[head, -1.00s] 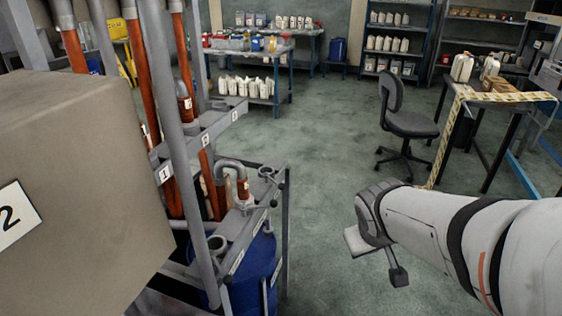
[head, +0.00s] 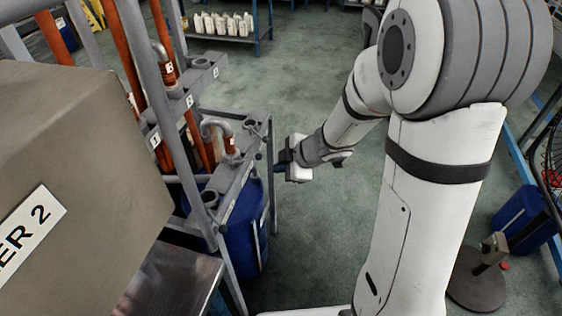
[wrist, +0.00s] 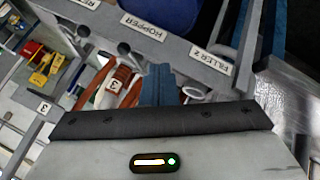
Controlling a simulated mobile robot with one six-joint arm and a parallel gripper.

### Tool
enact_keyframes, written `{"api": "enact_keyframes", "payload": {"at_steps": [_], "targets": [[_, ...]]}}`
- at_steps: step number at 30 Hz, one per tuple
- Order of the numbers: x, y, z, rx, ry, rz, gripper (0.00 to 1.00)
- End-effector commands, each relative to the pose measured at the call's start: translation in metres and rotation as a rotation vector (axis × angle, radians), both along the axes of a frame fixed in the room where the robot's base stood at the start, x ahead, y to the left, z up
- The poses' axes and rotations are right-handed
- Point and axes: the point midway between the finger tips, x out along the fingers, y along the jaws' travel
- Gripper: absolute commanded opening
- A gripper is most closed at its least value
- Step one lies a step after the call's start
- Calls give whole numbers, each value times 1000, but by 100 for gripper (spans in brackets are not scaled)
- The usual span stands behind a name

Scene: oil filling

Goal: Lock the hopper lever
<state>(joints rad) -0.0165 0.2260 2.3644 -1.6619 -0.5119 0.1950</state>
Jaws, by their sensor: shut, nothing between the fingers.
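My gripper (head: 278,168) is beside the right side of the grey pipe rack (head: 258,125) in the head view. Its blue fingers (wrist: 159,84) are shut and empty in the wrist view. A grey rail there carries a HOPPER label (wrist: 143,28) and a FILLER 2 label (wrist: 209,61); the fingers are near this rail in the picture. I cannot clearly make out the hopper lever in either view. Contact between the fingers and the rack cannot be told.
A large grey box (head: 80,150) fills the left of the head view. Orange pipes (head: 163,45) rise from the rack, with a blue drum (head: 243,225) below. Open floor (head: 300,85) lies beyond. A blue container (head: 525,215) stands at the right.

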Motion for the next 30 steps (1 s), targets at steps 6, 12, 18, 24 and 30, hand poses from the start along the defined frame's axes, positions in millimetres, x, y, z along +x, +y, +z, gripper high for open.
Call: {"api": "enact_keyframes", "payload": {"at_steps": [6, 12, 18, 24, 30], "targets": [[20, 25, -43, 0, 2, 0, 0], [44, 38, -51, -1, -2, -2, 0], [64, 41, -48, -1, -1, -4, 0], [70, 42, -48, -1, -2, -5, 0], [70, 42, -48, -1, -2, -5, 0]]}}
